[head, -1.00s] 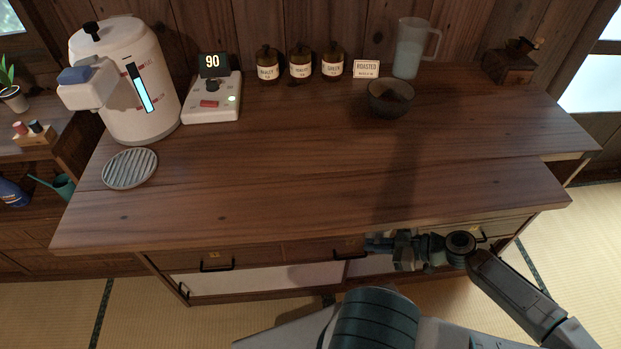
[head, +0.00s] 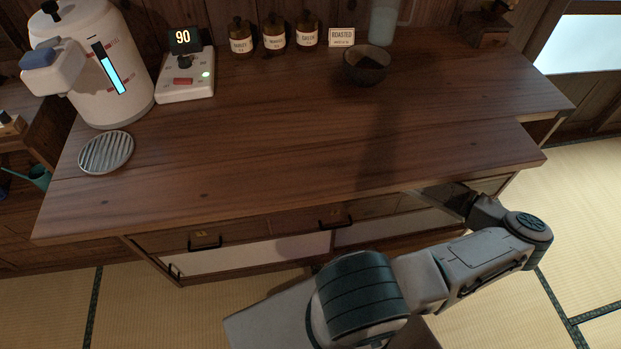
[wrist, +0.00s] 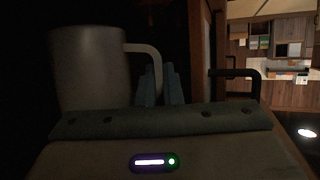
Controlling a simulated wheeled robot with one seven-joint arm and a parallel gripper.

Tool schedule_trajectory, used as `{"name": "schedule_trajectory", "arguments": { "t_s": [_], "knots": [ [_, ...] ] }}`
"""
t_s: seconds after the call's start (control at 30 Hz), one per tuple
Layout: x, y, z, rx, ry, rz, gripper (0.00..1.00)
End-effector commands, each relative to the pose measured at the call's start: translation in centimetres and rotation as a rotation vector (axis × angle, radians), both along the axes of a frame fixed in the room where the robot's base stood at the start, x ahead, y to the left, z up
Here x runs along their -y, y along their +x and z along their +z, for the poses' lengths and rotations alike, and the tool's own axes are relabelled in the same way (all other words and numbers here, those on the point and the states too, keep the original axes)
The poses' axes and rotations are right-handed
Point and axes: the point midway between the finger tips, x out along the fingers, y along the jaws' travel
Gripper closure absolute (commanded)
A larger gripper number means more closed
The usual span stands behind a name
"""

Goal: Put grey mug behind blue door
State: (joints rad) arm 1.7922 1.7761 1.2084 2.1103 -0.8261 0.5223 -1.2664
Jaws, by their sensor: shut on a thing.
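The grey mug (wrist: 88,68) stands upright at the left of the wrist view, in a dark space. Its handle (wrist: 150,62) points right, toward my gripper (wrist: 160,78). The two teal fingers are close together at the handle and shut on it. The mug's lower part is hidden behind the gripper body. In the head view my arm reaches below the right part of the counter's front edge; the mug and fingertips are hidden there. No clearly blue door shows in either view.
A wooden upright and a black handle (wrist: 235,74) stand close right of my gripper. The counter (head: 280,150) overhangs the cabinet front (head: 230,257). On it are a dispenser (head: 90,65), round grate (head: 106,152), control box (head: 187,80), jars (head: 274,35) and dark bowl (head: 366,65).

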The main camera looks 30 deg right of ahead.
Motion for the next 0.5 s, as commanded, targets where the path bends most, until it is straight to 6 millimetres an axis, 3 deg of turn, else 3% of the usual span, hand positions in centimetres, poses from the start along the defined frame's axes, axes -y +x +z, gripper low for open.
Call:
{"name": "schedule_trajectory", "arguments": {
  "t_s": [0.17,0.4,0.5],
  "knots": [
    [-0.2,0.6,-0.4,0.001,0.002,-0.001,1.00],
    [-0.2,0.6,-3.2,0.001,0.003,-0.002,1.00],
    [-0.1,0.6,-3.5,0.001,0.001,-0.001,1.00]
  ]
}}
